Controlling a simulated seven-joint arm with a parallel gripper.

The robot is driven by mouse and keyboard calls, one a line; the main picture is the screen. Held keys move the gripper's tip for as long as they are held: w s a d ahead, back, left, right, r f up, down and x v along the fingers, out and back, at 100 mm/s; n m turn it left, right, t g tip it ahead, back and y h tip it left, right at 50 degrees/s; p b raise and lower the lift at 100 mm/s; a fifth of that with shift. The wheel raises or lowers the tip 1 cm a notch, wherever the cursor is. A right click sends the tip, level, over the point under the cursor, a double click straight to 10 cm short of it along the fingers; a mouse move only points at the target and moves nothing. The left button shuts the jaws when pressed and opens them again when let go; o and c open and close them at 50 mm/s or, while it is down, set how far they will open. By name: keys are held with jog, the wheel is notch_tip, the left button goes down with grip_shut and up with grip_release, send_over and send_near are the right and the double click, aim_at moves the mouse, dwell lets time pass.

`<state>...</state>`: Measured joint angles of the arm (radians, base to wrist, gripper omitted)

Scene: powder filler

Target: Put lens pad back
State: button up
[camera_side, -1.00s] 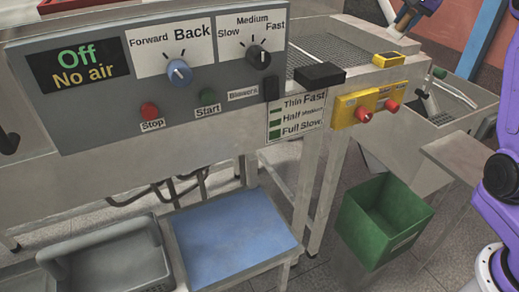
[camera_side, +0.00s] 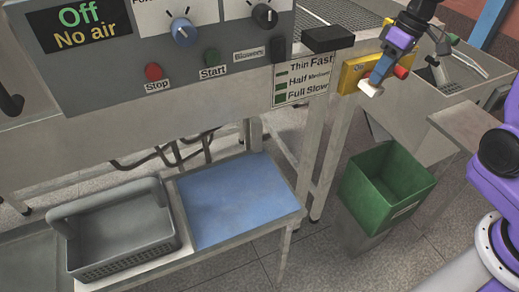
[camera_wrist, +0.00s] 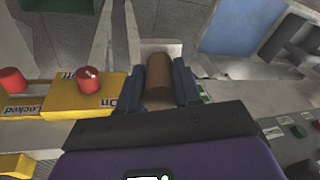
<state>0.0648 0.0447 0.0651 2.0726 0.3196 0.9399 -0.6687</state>
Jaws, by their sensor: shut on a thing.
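My gripper (camera_side: 380,72) hangs in front of the yellow switch box (camera_side: 358,72) on the machine's front at right, pointing down. It is shut on a brown, rounded thing with a pale end, which I take to be the lens pad (camera_side: 369,88). In the wrist view the lens pad (camera_wrist: 160,82) sits between the two dark fingers, with its pale flat end beyond the fingertips. The held thing is clear of the surfaces below in the side view. The fingers hide part of it.
A low bench below carries a blue mat (camera_side: 232,200) and a grey basket (camera_side: 120,235). A green bin (camera_side: 385,190) stands to its right. The grey control panel (camera_side: 150,60) and red knobs (camera_wrist: 88,79) are obstacles nearby. Open space lies between machine and bench.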

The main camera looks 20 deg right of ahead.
jog(key=s+a+f+m+h, duration=0.1)
jog(key=s+a+f, duration=0.25)
jog(key=a, duration=0.45)
jog(key=s+a+f+g+h, duration=0.1)
jog(key=s+a+f, duration=0.2)
jog(key=s+a, duration=0.35)
jog(key=s+a+f+m+h, duration=0.15)
jog(key=a+f, duration=0.25)
jog(key=a, duration=0.5)
jog(key=shift+n+y, duration=0.25)
jog(key=w+a+f, duration=0.4)
jog(key=w, duration=0.1)
jog(key=w+a+f, duration=0.5)
jog(key=shift+f, duration=1.85)
jog(key=shift+f, duration=0.1)
jog(key=o, duration=1)
jog(key=shift+o, duration=0.2)
